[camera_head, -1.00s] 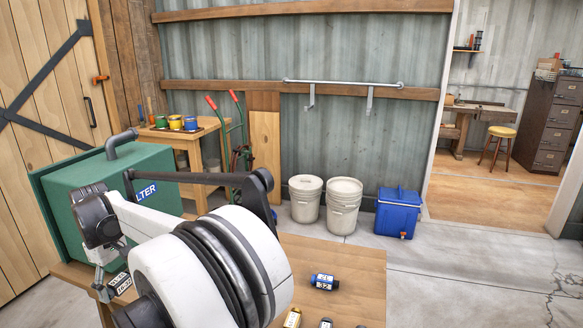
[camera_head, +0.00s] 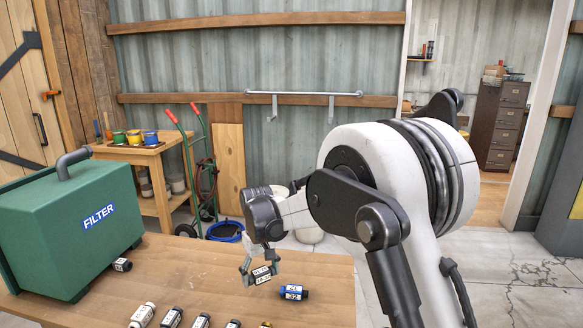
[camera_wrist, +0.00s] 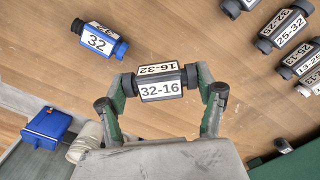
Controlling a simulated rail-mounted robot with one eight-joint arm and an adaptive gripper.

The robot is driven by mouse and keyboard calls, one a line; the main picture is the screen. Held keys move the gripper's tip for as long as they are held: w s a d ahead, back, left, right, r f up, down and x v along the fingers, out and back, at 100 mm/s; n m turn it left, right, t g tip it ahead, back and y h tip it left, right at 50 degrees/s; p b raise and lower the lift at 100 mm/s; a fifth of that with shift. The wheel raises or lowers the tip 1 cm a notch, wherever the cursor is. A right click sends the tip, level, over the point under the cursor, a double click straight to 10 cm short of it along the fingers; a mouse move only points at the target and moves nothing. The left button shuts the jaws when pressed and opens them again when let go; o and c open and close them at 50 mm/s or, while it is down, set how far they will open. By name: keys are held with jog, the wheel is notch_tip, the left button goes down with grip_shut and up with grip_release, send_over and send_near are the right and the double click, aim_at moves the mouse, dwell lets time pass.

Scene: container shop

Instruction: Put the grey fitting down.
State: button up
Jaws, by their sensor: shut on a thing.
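The grey fitting has black ends and white labels; its label reads 32-16 in the wrist view (camera_wrist: 161,91). My gripper (camera_wrist: 168,82) is shut on it, one green-grey finger at each end. In the head view my gripper (camera_head: 260,271) points down over the wooden table (camera_head: 195,268) with the fitting (camera_head: 262,275) between its fingers. The fitting looks to be above the tabletop, though the gap is hard to judge. A blue fitting marked 32 (camera_head: 293,293) lies on the table just to its right.
Several fittings (camera_head: 172,318) lie in a row along the near table edge. A green filter box (camera_head: 68,225) stands at the table's left, with a small dark fitting (camera_head: 122,265) beside it. Bare tabletop lies between the box and my gripper.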

jog(key=d+m, duration=0.1)
jog(key=d, duration=0.5)
jog(key=s+d+f+m, duration=0.1)
jog(key=d, duration=0.4)
jog(key=s+d+m, duration=0.1)
jog(key=d, duration=0.5)
jog(key=shift+d+f+m, duration=0.15)
jog(key=shift+d+m, duration=0.2)
jog(key=shift+m, duration=0.05)
jog(key=s+d+f+m, duration=0.1)
jog(key=s+d, duration=0.3)
jog(key=d, duration=0.7)
jog(key=shift+s+d+m, duration=0.2)
jog(key=shift+s+m, duration=0.15)
jog(key=shift+m, duration=0.55)
jog(key=shift+w+a, duration=0.1)
